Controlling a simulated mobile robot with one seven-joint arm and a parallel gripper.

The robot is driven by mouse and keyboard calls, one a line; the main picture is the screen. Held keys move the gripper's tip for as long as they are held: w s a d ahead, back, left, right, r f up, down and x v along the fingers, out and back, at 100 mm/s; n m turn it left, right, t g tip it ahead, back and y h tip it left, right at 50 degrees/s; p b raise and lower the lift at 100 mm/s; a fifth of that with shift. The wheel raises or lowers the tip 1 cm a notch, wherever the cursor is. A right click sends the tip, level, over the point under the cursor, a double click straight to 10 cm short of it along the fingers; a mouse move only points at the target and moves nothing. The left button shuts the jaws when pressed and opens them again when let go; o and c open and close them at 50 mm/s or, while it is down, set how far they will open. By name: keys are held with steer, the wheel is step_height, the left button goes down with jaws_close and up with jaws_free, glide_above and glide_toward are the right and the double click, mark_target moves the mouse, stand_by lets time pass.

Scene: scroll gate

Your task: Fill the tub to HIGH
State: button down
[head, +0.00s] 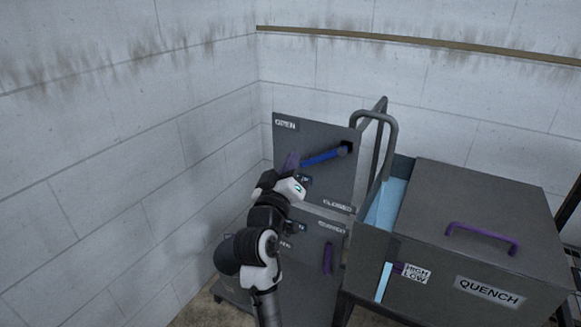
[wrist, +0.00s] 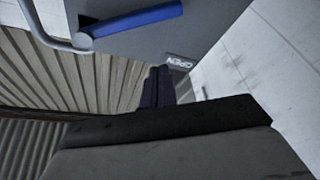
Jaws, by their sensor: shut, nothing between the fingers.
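The tub (head: 480,255), a dark grey box marked QUENCH, stands at right. Pale blue water (head: 388,203) shows at its open left part. A light blue gauge strip (head: 384,282) is on its front beside the HIGH/LOW label (head: 416,273); the strip's top appears near HIGH. A blue lever (head: 322,157) on a grey panel runs left and slightly down from its pivot, between the OPEN and CLOSED marks; it also shows in the wrist view (wrist: 135,19). My gripper (head: 290,162) is shut and empty near the lever's free end; its dark fingertips (wrist: 158,72) appear apart from the lever.
A curved grey pipe (head: 389,135) rises beside the panel, by the tub's open part. A lower grey box with a purple handle (head: 328,258) is below the panel. The tub lid has a purple handle (head: 483,236). White block walls close off the left and back.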

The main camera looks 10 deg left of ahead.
steer(key=w+d+f+p, duration=0.1)
steer(key=w+d, duration=0.2)
steer(key=w, duration=0.2)
steer(key=shift+f, duration=0.35)
